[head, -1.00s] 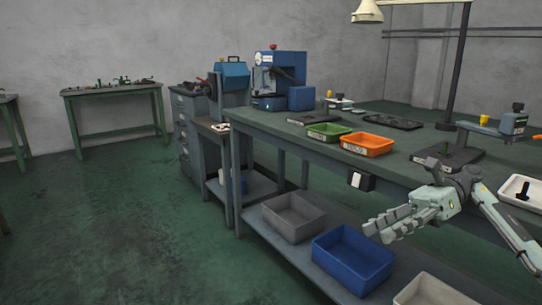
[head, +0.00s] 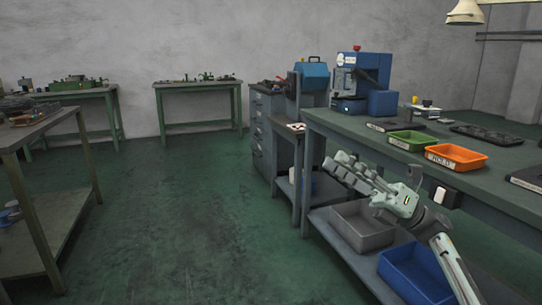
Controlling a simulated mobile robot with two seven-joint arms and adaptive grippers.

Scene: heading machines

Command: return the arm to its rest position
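My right gripper (head: 338,169), pale grey, is in front of the long workbench (head: 331,122), with its arm coming in from the lower right. Its fingers point up and to the left, near the bench's front edge in the picture. I see nothing held in it. The fingers overlap from this angle, so their gap cannot be judged. My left gripper and arm are not in view.
A green tray (head: 411,141) and an orange tray (head: 456,157) sit on the bench. A grey bin (head: 360,228) and a blue bin (head: 417,275) are on its lower shelf. Another table (head: 40,129) stands at left. Green floor (head: 190,220) between is clear.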

